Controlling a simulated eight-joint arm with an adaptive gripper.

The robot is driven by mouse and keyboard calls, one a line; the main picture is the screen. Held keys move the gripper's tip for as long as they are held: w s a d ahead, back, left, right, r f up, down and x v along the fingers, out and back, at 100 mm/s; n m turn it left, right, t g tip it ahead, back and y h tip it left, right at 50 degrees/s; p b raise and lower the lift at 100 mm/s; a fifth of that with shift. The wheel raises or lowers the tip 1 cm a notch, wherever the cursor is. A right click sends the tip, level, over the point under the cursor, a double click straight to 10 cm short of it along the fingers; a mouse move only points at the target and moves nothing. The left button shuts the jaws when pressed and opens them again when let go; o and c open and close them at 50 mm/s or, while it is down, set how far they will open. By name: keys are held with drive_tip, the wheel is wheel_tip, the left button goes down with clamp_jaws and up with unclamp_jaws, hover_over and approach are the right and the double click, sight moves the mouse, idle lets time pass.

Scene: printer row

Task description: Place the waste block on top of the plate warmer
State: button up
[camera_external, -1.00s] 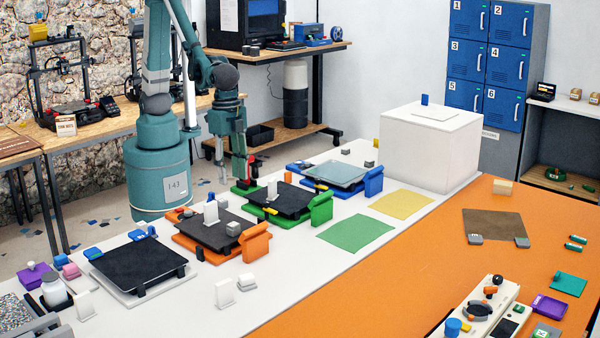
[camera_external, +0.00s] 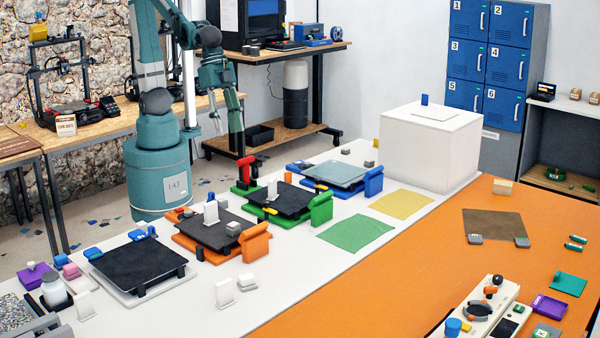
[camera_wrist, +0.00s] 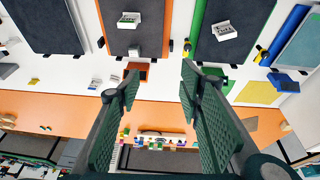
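No label marks the waste block or the plate warmer. A small grey block (camera_external: 234,229) lies on the dark plate of the orange-framed bed (camera_external: 205,228), beside an upright white piece (camera_external: 211,213); I cannot tell if it is the waste block. A low white unit with a black top (camera_external: 140,264) stands at the front left and may be the plate warmer. My gripper (camera_external: 229,140) is raised behind the row of beds. In the wrist view my gripper (camera_wrist: 157,84) has its fingers wide apart with nothing between them.
A green-framed bed (camera_external: 284,201) with another white piece and a blue-framed bed (camera_external: 338,174) continue the row. A tall white box (camera_external: 430,150) stands at the right end. Green (camera_external: 355,232) and yellow (camera_external: 402,205) mats lie flat. White table in front is mostly clear.

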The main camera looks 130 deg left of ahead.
drive_tip(key=s+a+r+t, duration=0.1)
drive_tip(key=s+a, duration=0.2)
drive_tip(key=s, duration=0.3)
drive_tip(key=s+a+r+t, duration=0.2)
drive_tip(key=s+a, duration=0.1)
drive_tip(key=s, duration=0.4)
drive_tip(key=shift+s+a+y, duration=0.25)
drive_tip(key=shift+y, duration=0.05)
